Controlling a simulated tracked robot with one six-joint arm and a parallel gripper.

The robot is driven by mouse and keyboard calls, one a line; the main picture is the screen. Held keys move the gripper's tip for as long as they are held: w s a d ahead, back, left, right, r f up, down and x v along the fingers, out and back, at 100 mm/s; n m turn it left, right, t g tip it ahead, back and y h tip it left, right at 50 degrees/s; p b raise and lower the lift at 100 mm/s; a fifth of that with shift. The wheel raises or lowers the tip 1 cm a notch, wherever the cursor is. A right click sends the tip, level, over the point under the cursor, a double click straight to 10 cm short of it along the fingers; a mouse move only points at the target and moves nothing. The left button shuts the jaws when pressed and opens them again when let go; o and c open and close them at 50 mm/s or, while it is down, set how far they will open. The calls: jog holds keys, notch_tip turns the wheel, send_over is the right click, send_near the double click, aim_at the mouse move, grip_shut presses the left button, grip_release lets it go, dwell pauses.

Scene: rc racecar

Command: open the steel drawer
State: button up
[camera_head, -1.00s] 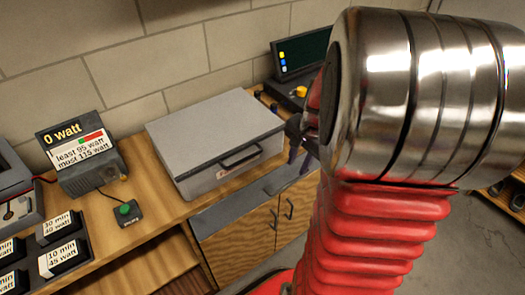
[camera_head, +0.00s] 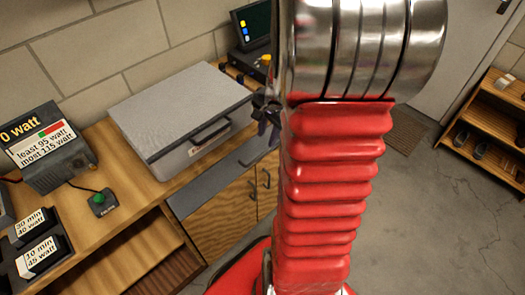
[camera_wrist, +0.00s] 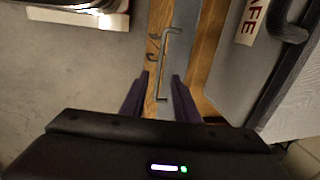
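A grey steel drawer front (camera_head: 217,179) runs along the bench's front edge, above the wooden cabinet doors. In the wrist view the steel front (camera_wrist: 193,75) is a narrow grey strip, with a thin bracket-shaped handle (camera_wrist: 166,65) standing out from it. My gripper (camera_head: 266,118) is beside the bench front, partly hidden by my arm. In the wrist view my gripper (camera_wrist: 158,88) has its two dark purple fingers apart, one on each side of the handle's near end in the picture. I cannot tell the depth between fingers and handle. The drawer looks shut.
A grey box with a black handle (camera_head: 185,105) stands on the bench above the drawer; its label shows in the wrist view. Cabinet door handles (camera_head: 259,184) project below. A watt display (camera_head: 40,140) and green button (camera_head: 99,197) stand at left. Floor (camera_head: 430,220) is open at right.

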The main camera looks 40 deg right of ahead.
aim_at(262, 155)
jog(key=shift+w+f, duration=0.35)
jog(key=shift+f, duration=1.3)
jog(key=shift+w+f, duration=0.3)
jog(key=shift+f, duration=1.35)
jog(key=shift+w+f, duration=0.35)
jog(key=shift+f, duration=1.3)
jog(key=shift+c, duration=0.3)
grip_shut()
jog(key=shift+a, duration=0.25)
jog(key=shift+d, duration=0.15)
jog(key=shift+s, duration=0.15)
